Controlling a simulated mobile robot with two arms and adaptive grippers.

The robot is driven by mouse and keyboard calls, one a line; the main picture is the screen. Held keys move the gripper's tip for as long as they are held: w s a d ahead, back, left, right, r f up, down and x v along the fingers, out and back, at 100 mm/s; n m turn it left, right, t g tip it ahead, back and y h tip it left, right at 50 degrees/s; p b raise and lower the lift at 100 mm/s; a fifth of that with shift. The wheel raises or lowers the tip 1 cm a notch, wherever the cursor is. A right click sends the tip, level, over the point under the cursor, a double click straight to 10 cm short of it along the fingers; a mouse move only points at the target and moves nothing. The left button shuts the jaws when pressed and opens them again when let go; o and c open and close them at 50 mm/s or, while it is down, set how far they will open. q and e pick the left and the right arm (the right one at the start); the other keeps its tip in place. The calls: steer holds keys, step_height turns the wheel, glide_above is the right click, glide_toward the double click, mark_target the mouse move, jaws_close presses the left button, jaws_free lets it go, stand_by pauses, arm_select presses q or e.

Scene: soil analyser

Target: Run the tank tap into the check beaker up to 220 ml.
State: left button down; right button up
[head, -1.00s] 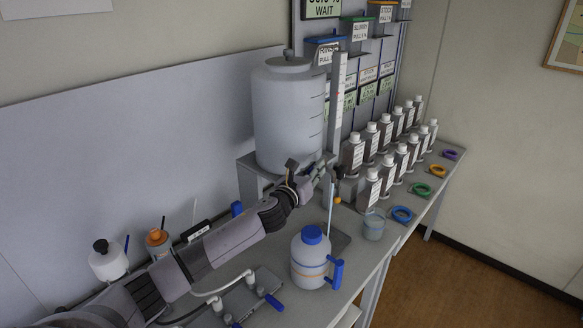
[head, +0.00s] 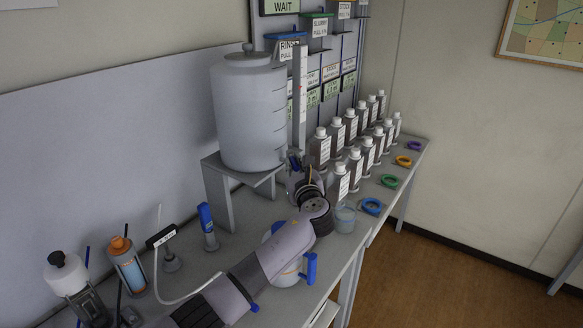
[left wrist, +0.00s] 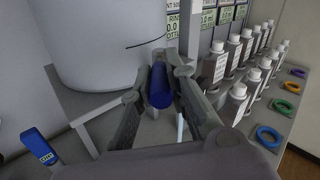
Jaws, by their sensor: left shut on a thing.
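The white tank (head: 250,115) with level marks stands on a raised shelf; its lower front also fills the upper left of the left wrist view (left wrist: 100,45). My left gripper (head: 296,160) is in front of the tank's lower right side. In the left wrist view its fingers (left wrist: 160,92) are closed on a blue rounded piece (left wrist: 160,88), which looks like the tap handle. The tap's spout is hidden. A clear beaker (head: 345,219), probably the check beaker, stands on the bench right of my wrist. Its marks and level are too small to read. My right gripper is out of view.
A blue-handled jug (head: 289,268) is partly hidden behind my left arm. Rows of white-capped bottles (head: 340,184) stand to the right, with coloured rings (head: 371,206) along the bench edge. A blue-topped item (head: 206,220) stands left of the shelf (head: 222,190).

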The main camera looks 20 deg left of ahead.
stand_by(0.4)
arm_select(q)
steer(key=c, duration=1.6)
jaws_free()
steer(key=shift+o, duration=0.3)
steer(key=shift+d, duration=0.1)
steer(key=v, duration=1.2)
